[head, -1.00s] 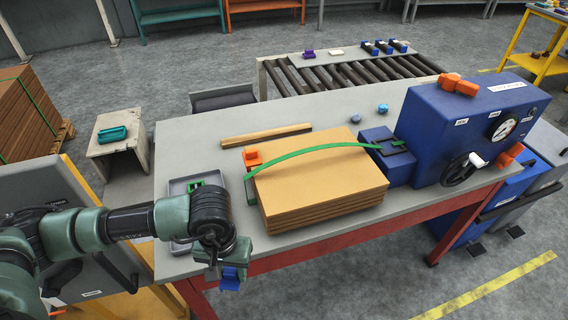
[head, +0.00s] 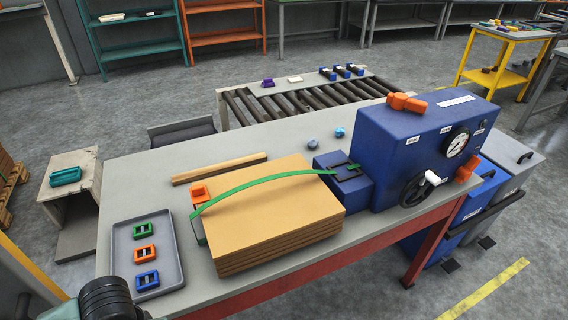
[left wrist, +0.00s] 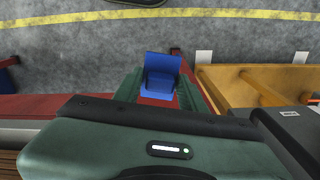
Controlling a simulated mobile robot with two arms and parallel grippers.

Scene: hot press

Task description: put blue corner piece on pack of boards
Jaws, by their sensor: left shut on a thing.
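The blue corner piece (left wrist: 162,66) is between the green fingers of my left gripper (left wrist: 160,88) in the left wrist view. The gripper is shut on it, above the floor and near the red table frame. In the head view only a dark part of my left arm shows at the bottom left; the gripper and the piece are out of that picture. The pack of boards (head: 270,215) lies on the grey table with a green strap (head: 265,180) arched over it. An orange corner piece (head: 199,194) is at the pack's left end. My right gripper is not seen.
A grey tray (head: 173,215) with green, orange and blue buckles lies left of the pack. A wooden strip (head: 220,168) lies behind the pack. The blue machine (head: 400,150) with gauge and handwheel stands at the right. A roller conveyor (head: 300,103) is behind.

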